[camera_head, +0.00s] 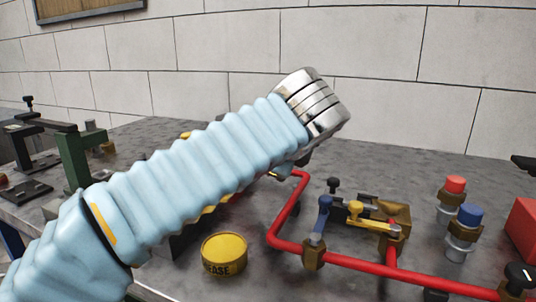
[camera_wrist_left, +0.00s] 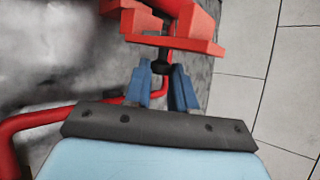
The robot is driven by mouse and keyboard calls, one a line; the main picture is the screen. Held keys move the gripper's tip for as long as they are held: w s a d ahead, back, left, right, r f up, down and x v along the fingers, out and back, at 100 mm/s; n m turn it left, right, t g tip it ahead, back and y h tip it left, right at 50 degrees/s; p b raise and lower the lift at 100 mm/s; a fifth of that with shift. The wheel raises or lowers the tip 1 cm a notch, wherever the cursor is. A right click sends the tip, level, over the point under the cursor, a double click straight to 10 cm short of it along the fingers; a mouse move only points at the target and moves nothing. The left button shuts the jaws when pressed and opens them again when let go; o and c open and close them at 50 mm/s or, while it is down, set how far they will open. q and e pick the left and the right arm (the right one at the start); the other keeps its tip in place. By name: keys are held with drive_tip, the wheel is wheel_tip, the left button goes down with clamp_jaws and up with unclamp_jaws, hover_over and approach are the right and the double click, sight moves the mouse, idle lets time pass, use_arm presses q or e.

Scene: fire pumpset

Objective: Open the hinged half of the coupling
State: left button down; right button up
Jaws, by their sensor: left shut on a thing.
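My left gripper (camera_wrist_left: 161,84) shows in the left wrist view as two blue fingers, shut on a small black knob (camera_wrist_left: 161,67) below a red blocky part (camera_wrist_left: 170,42). The red part looks like the hinged half of the coupling, but I cannot be sure. Its upper end runs out of the frame. In the head view my left arm's pale blue sleeve and metal wrist cross the middle and hide the gripper and what it holds. The coupling cannot be made out there. My right gripper is in neither view.
A red pipe (camera_head: 350,270) with valves runs along the grey bench (camera_head: 480,175). A yellow grease tin (camera_head: 224,253) stands before my left arm. Red-capped (camera_head: 455,186) and blue-capped (camera_head: 469,216) fittings stand at right. A green clamp (camera_head: 75,158) stands at left. A block wall closes the back.

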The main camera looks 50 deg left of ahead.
use_arm(q)
drive_tip(key=shift+w+d+f+m+y+b, duration=0.15)
drive_tip(key=shift+d+f+m+y+b, duration=0.1)
drive_tip(key=shift+f+y, duration=0.2)
drive_tip(key=shift+w+d+f+m+y+b, duration=0.15)
drive_tip(key=shift+f+m+y, duration=0.1)
drive_tip(key=shift+f+y, duration=0.15)
drive_tip(key=shift+g, duration=0.3)
drive_tip(key=c, duration=1)
unclamp_jaws()
drive_tip(key=shift+d+r, duration=0.1)
drive_tip(key=p+v, duration=0.1)
drive_tip(key=v, duration=1.2)
drive_tip(key=shift+s+d+p, duration=0.1)
drive_tip(key=shift+d+p, duration=0.15)
drive_tip(key=shift+p, duration=0.15)
